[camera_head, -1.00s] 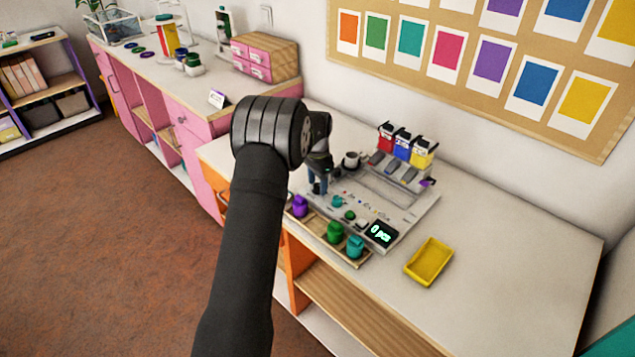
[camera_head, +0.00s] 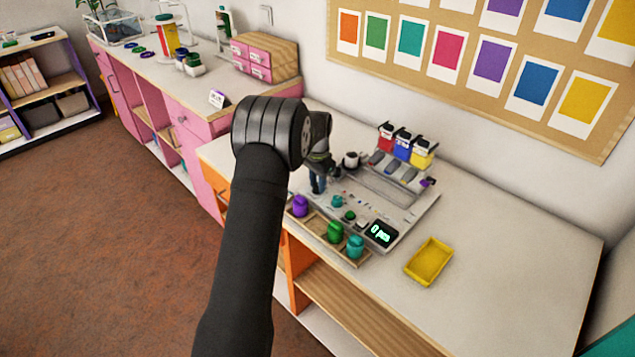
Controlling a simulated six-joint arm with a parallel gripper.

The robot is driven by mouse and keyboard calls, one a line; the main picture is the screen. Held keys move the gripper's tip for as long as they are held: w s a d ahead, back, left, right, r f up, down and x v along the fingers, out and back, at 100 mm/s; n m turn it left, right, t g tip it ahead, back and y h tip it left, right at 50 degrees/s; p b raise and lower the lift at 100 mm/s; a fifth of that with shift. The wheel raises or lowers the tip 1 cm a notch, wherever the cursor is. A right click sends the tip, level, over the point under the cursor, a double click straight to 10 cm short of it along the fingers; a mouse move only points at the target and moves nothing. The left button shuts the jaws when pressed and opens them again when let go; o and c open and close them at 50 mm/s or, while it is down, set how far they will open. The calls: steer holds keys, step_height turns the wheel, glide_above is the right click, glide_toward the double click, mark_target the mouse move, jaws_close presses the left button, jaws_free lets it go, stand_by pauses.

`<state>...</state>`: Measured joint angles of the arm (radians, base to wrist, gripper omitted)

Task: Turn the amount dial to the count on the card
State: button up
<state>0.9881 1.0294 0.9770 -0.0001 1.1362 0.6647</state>
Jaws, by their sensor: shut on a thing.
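The grey dispensing machine (camera_head: 395,217) stands on the white worktop, and its green display (camera_head: 382,233) reads "0 pcs". My gripper (camera_head: 318,189) points down at the machine's left end. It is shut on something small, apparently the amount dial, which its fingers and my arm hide. I cannot read any dial mark. A teal knob (camera_head: 337,201) and a green button (camera_head: 350,215) show just right of the fingers. A small white card (camera_head: 217,98) stands on the pink cabinet at the back left; its print is too small to read.
A wooden rack (camera_head: 322,229) with a purple, a green and a teal jar lies along the machine's front. Red, blue and yellow hoppers (camera_head: 402,147) rise behind it. A yellow tray (camera_head: 429,262) is to the right; the worktop beyond is clear.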

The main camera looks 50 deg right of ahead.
steer(key=n, duration=1)
steer(key=shift+r+n, duration=0.1)
steer(key=shift+n, duration=2.1)
steer(key=o, duration=1)
step_height(320, 180, up, 17)
steer(key=shift+r, duration=0.2)
